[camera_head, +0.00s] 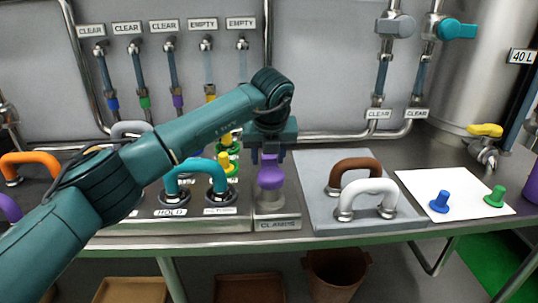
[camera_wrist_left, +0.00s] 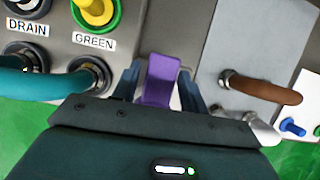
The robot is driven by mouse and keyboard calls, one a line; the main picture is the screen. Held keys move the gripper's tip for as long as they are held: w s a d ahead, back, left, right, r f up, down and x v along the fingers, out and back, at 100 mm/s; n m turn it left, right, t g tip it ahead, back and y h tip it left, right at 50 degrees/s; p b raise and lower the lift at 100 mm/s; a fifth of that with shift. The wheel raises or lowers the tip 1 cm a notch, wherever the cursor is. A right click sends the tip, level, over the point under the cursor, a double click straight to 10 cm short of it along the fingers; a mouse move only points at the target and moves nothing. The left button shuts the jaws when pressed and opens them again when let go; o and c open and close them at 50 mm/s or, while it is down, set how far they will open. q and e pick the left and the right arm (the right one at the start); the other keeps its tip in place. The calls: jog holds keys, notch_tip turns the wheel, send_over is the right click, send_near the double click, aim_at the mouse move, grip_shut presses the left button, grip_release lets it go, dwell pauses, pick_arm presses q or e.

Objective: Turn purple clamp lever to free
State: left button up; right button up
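The purple clamp lever (camera_head: 270,178) stands on the grey block labelled CLAMPS (camera_head: 277,222) at the front edge of the counter. My left gripper (camera_head: 269,155) points down over it from above, with the top of the lever between its fingers. In the left wrist view the purple lever (camera_wrist_left: 161,78) sits between the two fingers, with a small gap visible beside it, so the fingers appear open around it. The lever's lower pivot is hidden in the wrist view. My right gripper is not in view.
Left of the clamp, a panel holds a teal pipe bend (camera_head: 195,166) over a HOLD label. To its right, a grey board (camera_head: 320,213) carries brown (camera_head: 355,168) and white (camera_head: 367,189) pipe bends. A white mat (camera_head: 465,195) holds blue and green plugs.

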aim_at(271, 172)
pick_arm(q)
jog(key=shift+o, duration=1.2)
jog(key=shift+r, duration=0.1)
jog(key=a+v, duration=0.1)
jog(key=v, duration=1.2)
jog(key=shift+d+b, duration=0.4)
jog(key=shift+d, duration=0.1)
